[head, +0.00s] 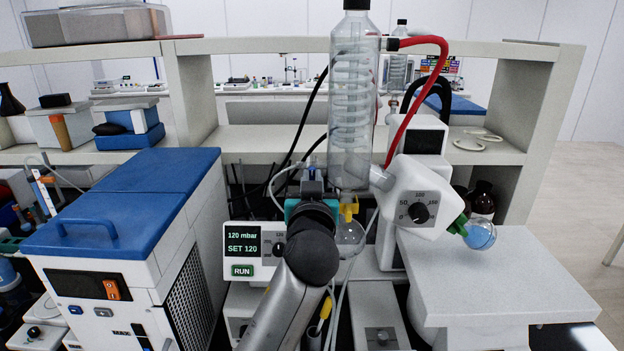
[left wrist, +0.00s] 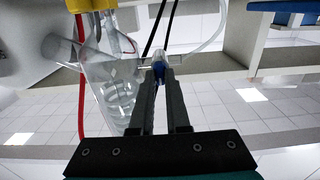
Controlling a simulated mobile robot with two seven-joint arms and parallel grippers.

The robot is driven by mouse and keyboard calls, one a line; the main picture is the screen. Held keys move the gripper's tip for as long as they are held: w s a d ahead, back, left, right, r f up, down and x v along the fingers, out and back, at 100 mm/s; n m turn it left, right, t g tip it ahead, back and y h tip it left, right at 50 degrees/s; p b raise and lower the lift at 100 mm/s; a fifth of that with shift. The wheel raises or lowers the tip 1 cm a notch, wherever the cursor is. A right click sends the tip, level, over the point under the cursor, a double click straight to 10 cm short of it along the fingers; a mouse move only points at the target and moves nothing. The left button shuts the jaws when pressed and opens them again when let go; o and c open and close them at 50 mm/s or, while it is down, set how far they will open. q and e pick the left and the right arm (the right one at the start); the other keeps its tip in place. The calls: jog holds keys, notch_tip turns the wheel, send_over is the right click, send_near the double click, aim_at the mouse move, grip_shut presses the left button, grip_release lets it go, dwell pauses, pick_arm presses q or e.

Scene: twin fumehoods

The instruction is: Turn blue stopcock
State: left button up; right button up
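The blue stopcock (left wrist: 158,69) shows in the left wrist view at the tips of my left gripper (left wrist: 160,78). Its fingers are nearly together, with the small blue piece between their tips. In the head view, my left gripper (head: 312,176) reaches up from the bottom centre to the left side of the clear glass condenser (head: 352,110), and it hides the stopcock there. The condenser also shows in the left wrist view (left wrist: 108,85), left of the fingers. A pale thin tube (left wrist: 208,42) runs off from near the stopcock. My right gripper is not in view.
A pump display (head: 255,245) reading 120 mbar stands just left of my arm. The rotary evaporator head (head: 415,205), with a red hose (head: 440,60) and a flask of blue liquid (head: 480,234), stands to the right. A blue-topped chiller (head: 135,200) fills the left. Loose tubes hang close by.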

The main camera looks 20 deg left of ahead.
pick_arm(q)
grip_shut()
jog(key=shift+m, duration=0.4)
jog(key=m, duration=0.3)
jog(key=shift+m, duration=0.4)
jog(key=m, duration=0.4)
jog(key=shift+d, duration=0.1)
jog(key=m, duration=0.9)
jog(key=shift+f, duration=0.1)
jog(key=shift+m, duration=0.3)
